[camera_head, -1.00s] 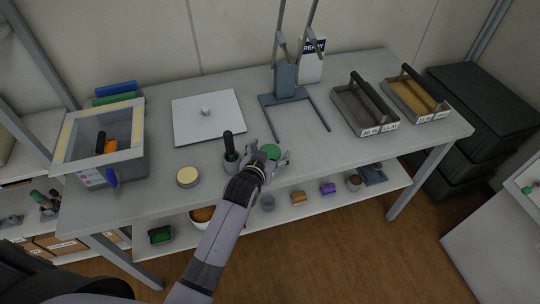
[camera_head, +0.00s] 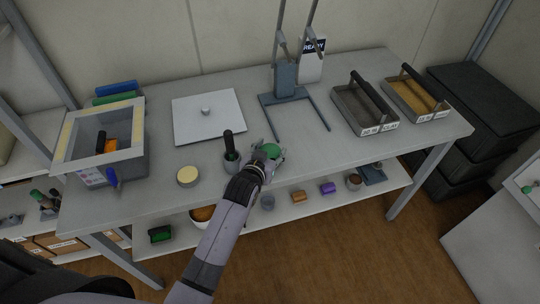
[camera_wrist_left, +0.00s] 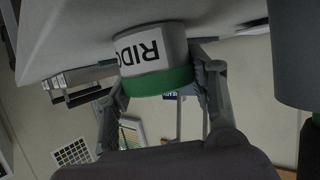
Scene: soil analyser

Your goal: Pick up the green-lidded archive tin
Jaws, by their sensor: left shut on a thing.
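The green-lidded archive tin (camera_head: 271,151) sits at the front edge of the workbench, between the fingers of my left gripper (camera_head: 269,155). The tin still appears to be at bench level. My right gripper is not in view.
A cream-lidded tin (camera_head: 188,177) is further left. A grey stand (camera_head: 286,98) is behind, and two handled trays (camera_head: 362,112) are at right. Bench right of the tin is clear.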

